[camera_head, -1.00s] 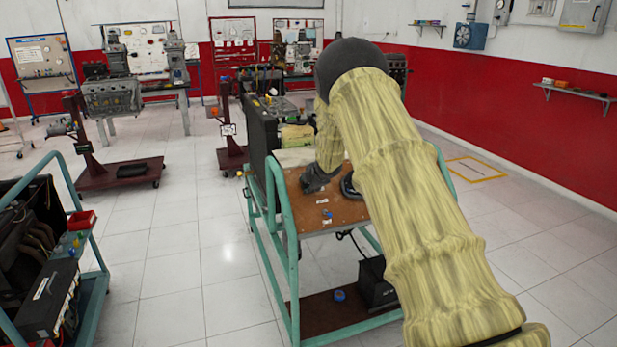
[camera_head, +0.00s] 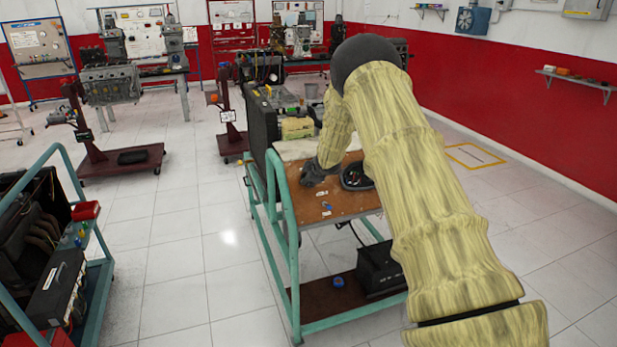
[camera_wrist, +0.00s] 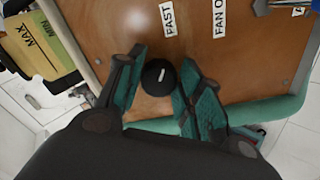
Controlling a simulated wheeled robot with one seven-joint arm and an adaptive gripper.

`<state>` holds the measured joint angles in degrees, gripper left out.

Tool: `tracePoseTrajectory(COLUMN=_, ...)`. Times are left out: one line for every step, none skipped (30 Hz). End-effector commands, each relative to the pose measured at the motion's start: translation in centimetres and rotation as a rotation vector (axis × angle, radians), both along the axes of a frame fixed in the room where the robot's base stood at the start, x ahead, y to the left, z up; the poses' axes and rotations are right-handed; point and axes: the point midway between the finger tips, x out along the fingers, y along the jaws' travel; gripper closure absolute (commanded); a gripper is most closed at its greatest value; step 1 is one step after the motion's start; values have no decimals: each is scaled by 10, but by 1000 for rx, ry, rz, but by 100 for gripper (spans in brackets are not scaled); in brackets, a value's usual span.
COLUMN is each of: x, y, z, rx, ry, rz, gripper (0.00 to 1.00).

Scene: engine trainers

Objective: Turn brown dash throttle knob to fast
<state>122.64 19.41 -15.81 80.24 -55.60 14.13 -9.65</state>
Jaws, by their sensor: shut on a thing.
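The throttle knob (camera_wrist: 157,84) is a round dark knob with a white pointer mark, on the brown dash panel (camera_wrist: 225,60). A "FAST" label (camera_wrist: 167,18) is on the panel just above it in the wrist view. The white mark is tilted slightly from that label's direction. My gripper (camera_wrist: 161,72) has one teal-and-black finger on each side of the knob and is shut on it. In the head view my gripper (camera_head: 314,173) is at the left part of the brown panel (camera_head: 345,198) and hides the knob.
A green frame (camera_head: 287,235) carries the panel, with a round gauge (camera_head: 356,177) right of my gripper. A "FAN" label (camera_wrist: 220,18) is beside "FAST". A yellow tank (camera_wrist: 35,45) is at upper left. Open floor (camera_head: 215,270) lies left of the stand.

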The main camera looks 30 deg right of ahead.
Motion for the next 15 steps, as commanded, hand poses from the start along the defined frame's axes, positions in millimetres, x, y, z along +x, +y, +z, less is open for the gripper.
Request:
tracePoseTrajectory(x=0, y=-1, z=1, rx=3, ry=-2, rz=-4, gripper=88)
tracePoseTrajectory(x=0, y=-1, z=1, rx=3, ry=-2, rz=-5, gripper=88)
tracePoseTrajectory(x=0, y=-1, z=1, rx=5, ry=-3, rz=-6, gripper=87)
tracePoseTrajectory(x=0, y=-1, z=1, rx=5, ry=-3, rz=-6, gripper=87)
tracePoseTrajectory(x=0, y=-1, z=1, rx=5, ry=-3, rz=-6, gripper=87)
tracePoseTrajectory(x=0, y=-1, z=1, rx=6, ry=-3, rz=-7, gripper=87)
tracePoseTrajectory(x=0, y=-1, z=1, rx=5, ry=-3, rz=-6, gripper=88)
tracePoseTrajectory(x=0, y=-1, z=1, rx=5, ry=-3, rz=-6, gripper=88)
tracePoseTrajectory(x=0, y=-1, z=1, rx=5, ry=-3, rz=-6, gripper=88)
tracePoseTrajectory(x=0, y=-1, z=1, rx=5, ry=-3, rz=-6, gripper=88)
tracePoseTrajectory(x=0, y=-1, z=1, rx=5, ry=-3, rz=-6, gripper=88)
tracePoseTrajectory(x=0, y=-1, z=1, rx=5, ry=-3, rz=-6, gripper=88)
tracePoseTrajectory(x=0, y=-1, z=1, rx=5, ry=-3, rz=-6, gripper=60)
tracePoseTrajectory(x=0, y=-1, z=1, rx=5, ry=-3, rz=-6, gripper=55)
tracePoseTrajectory(x=0, y=-1, z=1, rx=5, ry=-3, rz=-6, gripper=47)
